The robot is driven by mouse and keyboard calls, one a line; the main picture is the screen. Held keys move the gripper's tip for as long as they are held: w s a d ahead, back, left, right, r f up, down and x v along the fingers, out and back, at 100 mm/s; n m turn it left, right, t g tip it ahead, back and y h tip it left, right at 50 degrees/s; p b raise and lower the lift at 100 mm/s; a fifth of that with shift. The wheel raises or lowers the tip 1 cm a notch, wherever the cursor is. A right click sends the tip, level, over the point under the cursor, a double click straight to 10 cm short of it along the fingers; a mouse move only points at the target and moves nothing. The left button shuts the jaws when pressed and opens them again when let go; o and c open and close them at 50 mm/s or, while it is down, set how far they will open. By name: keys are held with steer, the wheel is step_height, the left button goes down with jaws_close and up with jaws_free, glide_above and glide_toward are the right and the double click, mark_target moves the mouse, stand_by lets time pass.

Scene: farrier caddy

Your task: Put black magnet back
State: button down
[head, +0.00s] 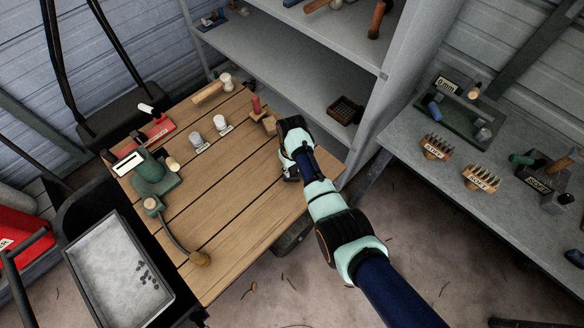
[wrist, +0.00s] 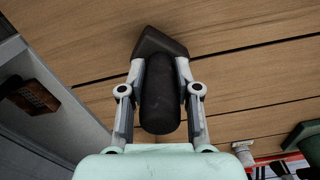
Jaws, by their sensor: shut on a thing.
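The black magnet (wrist: 160,95) shows in the wrist view as a dark rounded cylinder between my fingers, with a wider, angular dark block (wrist: 160,42) at its far end. My gripper (wrist: 158,88) is shut on the cylinder, one finger on each side. Wooden boards lie behind it; I cannot tell whether the block touches them. In the head view my gripper (head: 291,174) is over the right part of the wooden table (head: 225,200), near its edge. The magnet is mostly hidden there by my arm.
A wooden block with a red handle (head: 262,116) stands just left of my wrist. Labelled pale pots (head: 221,124), a green tool (head: 152,175) and a grey tray (head: 117,268) are further left. Grey shelves (head: 285,75) stand behind. The right bench (head: 400,135) holds nail racks (head: 436,147).

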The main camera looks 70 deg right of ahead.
steer(key=shift+f+b, duration=0.3)
steer(key=shift+f, duration=0.1)
steer(key=c, duration=0.7)
jaws_free()
steer(key=shift+c, duration=0.2)
step_height(320, 180, up, 12)
steer(key=shift+r, duration=0.1)
